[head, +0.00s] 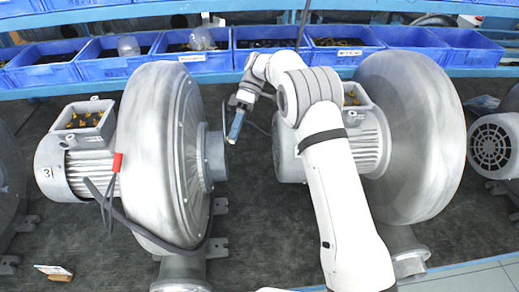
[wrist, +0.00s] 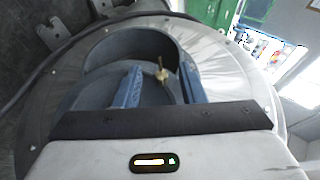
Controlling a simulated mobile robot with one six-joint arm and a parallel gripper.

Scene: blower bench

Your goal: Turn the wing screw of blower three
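Blower three (head: 180,150) is the large grey round housing at left in the head view, with a "3" label (head: 47,173) on its motor. Its round inlet collar (head: 214,156) faces right. My gripper (head: 233,137) is beside that collar, its blue fingers pointing down. In the wrist view my gripper (wrist: 161,68) is open, with one blue finger on each side of a small brass wing screw (wrist: 161,74). The screw stands at the collar opening (wrist: 130,48). I see no finger touching it. The screw cannot be made out in the head view.
A second blower (head: 415,135) stands close on the right, partly behind my arm. Blue bins (head: 105,66) line the shelf at the back. A red-tagged cable (head: 117,163) hangs on blower three. A small card (head: 54,271) lies at the front left.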

